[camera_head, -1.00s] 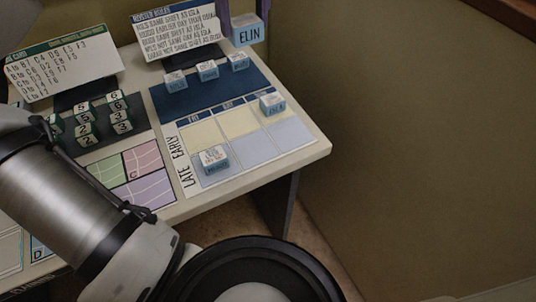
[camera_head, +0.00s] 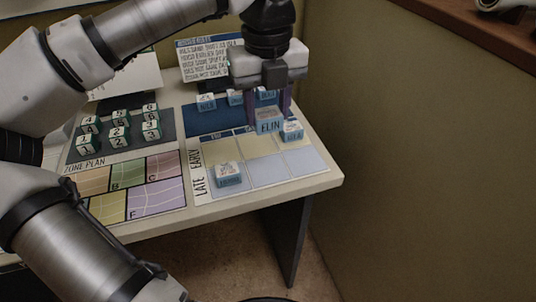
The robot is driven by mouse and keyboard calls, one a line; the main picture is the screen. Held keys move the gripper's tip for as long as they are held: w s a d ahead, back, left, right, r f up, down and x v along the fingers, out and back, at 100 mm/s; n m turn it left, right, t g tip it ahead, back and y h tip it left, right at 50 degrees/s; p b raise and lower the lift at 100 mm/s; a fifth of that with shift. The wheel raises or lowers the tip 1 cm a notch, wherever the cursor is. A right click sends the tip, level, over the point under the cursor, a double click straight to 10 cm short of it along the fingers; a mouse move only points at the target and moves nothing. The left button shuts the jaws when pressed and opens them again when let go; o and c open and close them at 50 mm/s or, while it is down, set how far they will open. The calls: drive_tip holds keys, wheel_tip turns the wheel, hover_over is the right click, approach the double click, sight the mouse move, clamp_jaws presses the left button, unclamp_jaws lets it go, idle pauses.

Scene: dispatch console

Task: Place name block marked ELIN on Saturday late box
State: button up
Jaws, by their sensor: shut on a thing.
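My gripper (camera_head: 268,108) is shut on the light blue block marked ELIN (camera_head: 269,127), its lettered face towards the camera. In this view the block overlaps the back of the roster grid's middle column; its height above the board is hard to tell. The grid has an EARLY row at the back and a LATE row in front. The Saturday late box (camera_head: 268,171), taken as the middle box of the front row, is bare. Column headings are small and partly hidden.
A block (camera_head: 228,174) stands in the left late box and another (camera_head: 292,131) in the right early box, close beside ELIN. Several blocks (camera_head: 206,103) stand on the blue strip behind. A rules card (camera_head: 203,62) stands at the back. Numbered blocks (camera_head: 118,133) are left.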

wheel_tip(320, 180, down, 11)
drive_tip(key=shift+f, duration=0.1)
idle(0.3)
drive_tip(key=shift+f, duration=0.15)
drive_tip(key=o, duration=0.9)
drive_tip(key=shift+o, duration=0.2)
wheel_tip(320, 180, up, 12)
drive_tip(key=shift+r, duration=0.2)
